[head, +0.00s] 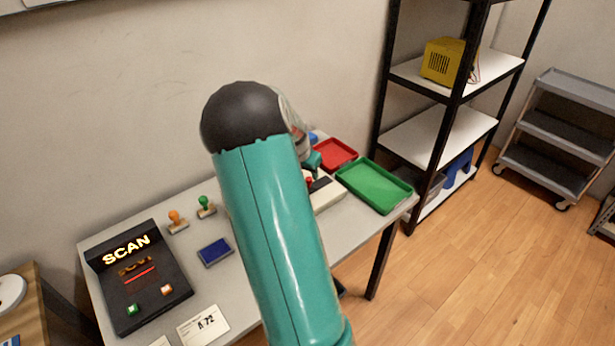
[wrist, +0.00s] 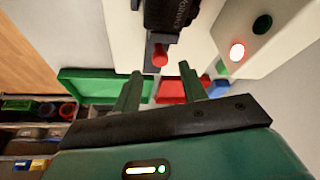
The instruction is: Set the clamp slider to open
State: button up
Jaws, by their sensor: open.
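The clamp slider appears to be the red knob (wrist: 160,56) at the end of a dark slot on a pale device (wrist: 121,35) in the wrist view. A black lettered part (wrist: 171,14) sits just above it in the picture. My gripper (wrist: 160,70) is open, its two green fingers apart and pointing toward the knob, one to each side in the picture. Nothing shows between the fingers. I cannot tell whether they touch the knob. In the head view my teal arm hides most of the device; part of its white body (head: 327,194) and the red knob (head: 309,181) show.
A pale box with a lit red lamp (wrist: 237,51) and a dark green button stands at right in the wrist view. The table also holds a green tray (head: 375,187), red tray (head: 336,154), blue pad (head: 215,251), two stamps and a SCAN device (head: 138,277).

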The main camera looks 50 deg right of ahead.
aim_at(309, 178)
jog(key=shift+x, duration=1.85)
jog(key=shift+c, duration=0.2)
grip_shut()
jog(key=shift+s+d, duration=0.15)
jog(key=shift+d, duration=0.6)
jog(key=shift+s+d, duration=0.2)
jog(key=shift+d, duration=0.55)
jog(key=shift+o, duration=0.2)
grip_release()
jog(key=shift+d, duration=0.1)
jog(key=shift+a+r, duration=0.25)
jog(key=shift+r, duration=0.05)
jog(key=w+v, duration=0.1)
jog(key=v, duration=1.2)
jog(key=shift+s, duration=0.5)
